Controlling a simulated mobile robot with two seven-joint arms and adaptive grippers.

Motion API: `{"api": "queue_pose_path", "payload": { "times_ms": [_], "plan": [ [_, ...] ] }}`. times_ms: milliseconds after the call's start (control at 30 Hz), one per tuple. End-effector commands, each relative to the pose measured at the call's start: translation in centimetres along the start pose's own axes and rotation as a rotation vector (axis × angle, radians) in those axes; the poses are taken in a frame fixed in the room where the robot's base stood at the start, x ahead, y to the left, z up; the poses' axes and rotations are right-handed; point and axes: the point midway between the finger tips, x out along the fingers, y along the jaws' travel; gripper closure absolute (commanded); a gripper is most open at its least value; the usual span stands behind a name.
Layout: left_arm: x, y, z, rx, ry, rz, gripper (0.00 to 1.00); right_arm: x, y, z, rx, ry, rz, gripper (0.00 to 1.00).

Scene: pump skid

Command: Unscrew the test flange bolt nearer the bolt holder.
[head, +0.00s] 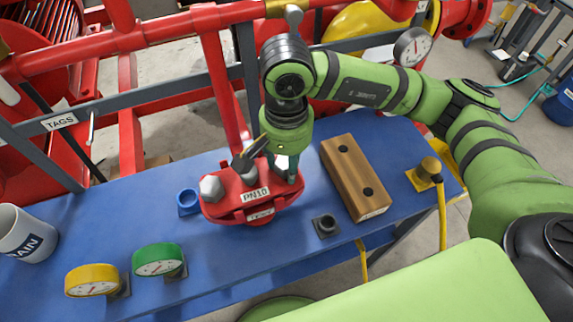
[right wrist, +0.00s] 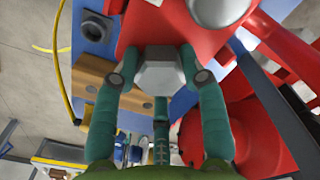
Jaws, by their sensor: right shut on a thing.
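The red test flange (head: 252,203), labelled PN10, sits on the blue bench. A silver hex bolt (head: 210,187) stands at its left end. My right gripper (head: 287,172) reaches down onto the flange's right end, beside the wooden bolt holder (head: 352,178). In the right wrist view the gripper (right wrist: 160,80) is shut on the hex head of the test flange bolt (right wrist: 160,72) nearer the holder, its green fingers on either side. That bolt is mostly hidden by the fingers in the head view. The holder shows two dark holes. My left gripper is not in view.
On the blue bench (head: 130,215) are a blue ring (head: 188,201), a green gauge (head: 158,259), a yellow gauge (head: 92,280), a white mug (head: 25,235) and a black socket (head: 326,225). Red pipes and grey rails run behind. A yellow cable hangs at the right.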

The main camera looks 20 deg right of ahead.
Motion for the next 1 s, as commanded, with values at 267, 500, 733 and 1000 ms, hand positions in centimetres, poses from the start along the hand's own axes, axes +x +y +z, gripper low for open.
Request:
{"api": "queue_pose_path", "payload": {
  "times_ms": [267, 500, 733, 1000],
  "plan": [
    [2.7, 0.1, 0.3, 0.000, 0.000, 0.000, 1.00, 0.4, 0.0, 0.0, -0.164, 0.002, -0.001, 0.92],
    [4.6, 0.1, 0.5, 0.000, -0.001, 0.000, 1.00, 0.4, 0.0, 0.0, -0.307, 0.001, -0.001, 0.92],
    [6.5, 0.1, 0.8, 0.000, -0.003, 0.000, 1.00, 0.4, -0.1, 0.0, -0.449, 0.001, -0.002, 0.92],
    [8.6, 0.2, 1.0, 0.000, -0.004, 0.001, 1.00, 0.4, -0.1, 0.0, -0.624, 0.001, -0.001, 0.92]
  ]
}}
